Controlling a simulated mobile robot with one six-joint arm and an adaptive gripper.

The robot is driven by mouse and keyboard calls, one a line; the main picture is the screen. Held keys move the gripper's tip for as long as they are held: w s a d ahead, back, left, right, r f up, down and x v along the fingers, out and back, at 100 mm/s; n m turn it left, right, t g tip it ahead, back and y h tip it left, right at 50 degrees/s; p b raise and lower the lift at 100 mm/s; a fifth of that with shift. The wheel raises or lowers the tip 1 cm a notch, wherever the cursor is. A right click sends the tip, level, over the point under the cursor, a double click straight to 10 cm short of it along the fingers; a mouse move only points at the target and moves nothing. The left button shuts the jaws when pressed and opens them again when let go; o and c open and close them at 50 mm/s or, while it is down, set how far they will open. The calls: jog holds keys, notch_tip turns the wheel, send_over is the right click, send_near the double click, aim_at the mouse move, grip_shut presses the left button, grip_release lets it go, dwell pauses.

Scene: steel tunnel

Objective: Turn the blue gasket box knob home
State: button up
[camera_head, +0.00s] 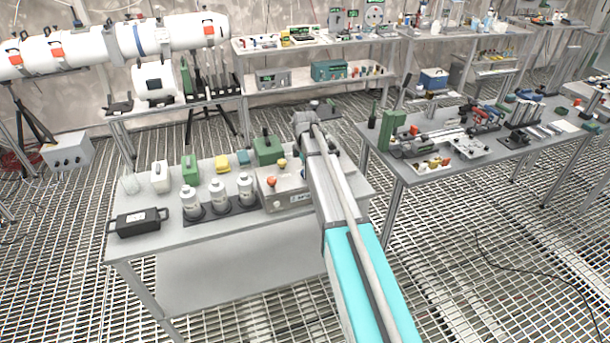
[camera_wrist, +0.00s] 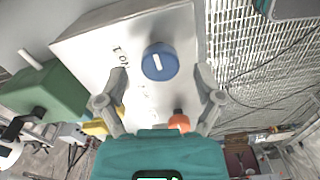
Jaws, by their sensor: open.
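The blue knob (camera_wrist: 160,62) shows in the wrist view, round with a short white bar across its face. It sits on the pale face of the gasket box (camera_wrist: 95,45), which has dark lettering. My gripper (camera_wrist: 162,73) is open, one finger on each side of the knob, with gaps between fingers and knob. An orange-red knob (camera_wrist: 179,121) shows nearer the gripper body. In the head view, the box (camera_head: 290,199) stands on the table, partly covered by my arm.
The near table (camera_head: 200,237) holds a green box (camera_head: 268,150), a rack of white bottles (camera_head: 218,207) and a black case (camera_head: 138,222). A second table (camera_head: 440,173) with tools stands to the right. Grated floor lies between them.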

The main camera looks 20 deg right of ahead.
jog(key=shift+f, duration=0.45)
jog(key=shift+c, duration=0.3)
jog(key=c, duration=1.1)
